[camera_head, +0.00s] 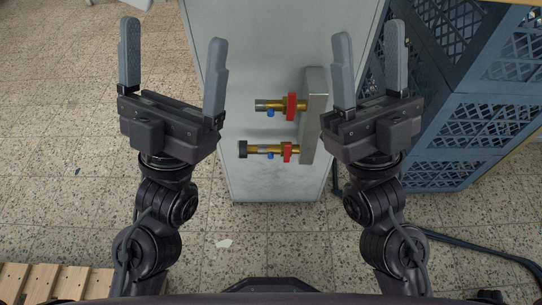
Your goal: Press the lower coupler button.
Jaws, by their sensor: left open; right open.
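Two brass couplers stick out to the left from a grey metal block (316,112) on a pale cabinet. The upper coupler (277,106) has a red part and a small blue button (270,114). The lower coupler (264,150) has a dark end, a red part (287,152) and a small blue lower coupler button (270,156) on its underside. My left gripper (173,58) is open and empty, left of the couplers. My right gripper (369,62) is open and empty, right of the block. Neither gripper appears to touch a coupler.
The pale cabinet (262,45) stands in front of me. Blue lattice crates (452,138) are stacked at the right, close behind my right gripper. A wooden pallet (38,283) lies at the lower left. A dark tube (480,252) runs along the floor at the right. The tiled floor at left is mostly clear.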

